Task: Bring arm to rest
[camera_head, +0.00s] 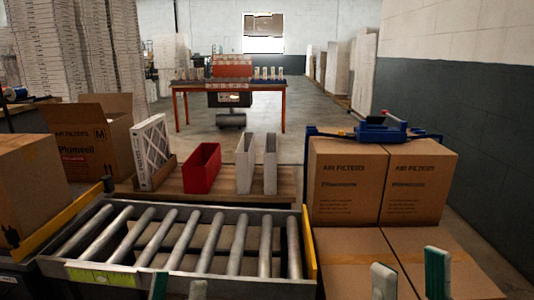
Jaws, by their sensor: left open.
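My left gripper (179,288) shows at the bottom edge of the head view, in front of the roller conveyor (180,272). Only the tips of its green and white fingers are visible. They stand apart with nothing between them, so it is open and empty. My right gripper (410,275) is at the bottom right, in front of the lower cardboard boxes (355,255). Its white and green fingers are spread with nothing between them. The rest of both arms is out of frame.
An open carton (95,150) and another box (35,185) stand at left. A white filter (150,150), a red bin (201,168) and two pale upright pieces (245,163) stand behind the rollers. Two air filter boxes (345,185) carry a blue tool (375,130).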

